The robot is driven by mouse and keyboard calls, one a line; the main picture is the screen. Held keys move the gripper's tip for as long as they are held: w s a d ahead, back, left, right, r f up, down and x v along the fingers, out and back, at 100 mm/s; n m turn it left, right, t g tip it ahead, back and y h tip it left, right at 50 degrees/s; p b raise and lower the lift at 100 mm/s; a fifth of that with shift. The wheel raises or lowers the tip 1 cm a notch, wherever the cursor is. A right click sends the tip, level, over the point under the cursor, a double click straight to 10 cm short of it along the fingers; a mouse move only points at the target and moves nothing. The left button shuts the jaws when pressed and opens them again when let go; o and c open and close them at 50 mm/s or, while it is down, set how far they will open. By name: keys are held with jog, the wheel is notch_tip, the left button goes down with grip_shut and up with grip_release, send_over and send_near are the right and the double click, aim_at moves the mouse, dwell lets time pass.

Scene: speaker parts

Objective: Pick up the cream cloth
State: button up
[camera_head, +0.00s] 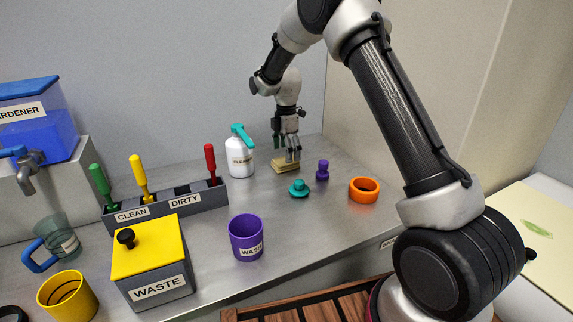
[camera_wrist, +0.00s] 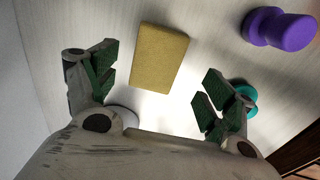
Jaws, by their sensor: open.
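The cream cloth (camera_wrist: 159,57) is a folded, tan-yellow rectangular pad lying flat on the metal counter. In the head view the cloth (camera_head: 284,168) lies at the back right of the counter, partly hidden by my gripper (camera_head: 290,157). My gripper points down over it. In the wrist view my gripper (camera_wrist: 153,84) is open, its two green-padded fingers well apart. The cloth shows between and beyond the fingertips, and nothing is held. Whether a finger touches the cloth cannot be told.
A teal part (camera_head: 299,188), a purple part (camera_head: 322,170) and an orange ring (camera_head: 364,190) stand near the cloth. A white cleaner bottle (camera_head: 240,155) is to its left. The purple waste cup (camera_head: 246,238), yellow-lidded waste box (camera_head: 150,262) and brush rack (camera_head: 166,205) stand farther left.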

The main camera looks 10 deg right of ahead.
aim_at(285, 164)
jog(key=f, duration=0.4)
jog(key=shift+w+a+f, duration=0.15)
jog(key=shift+w+f, duration=0.05)
jog(key=shift+w, duration=0.05)
jog(key=c, duration=1.1)
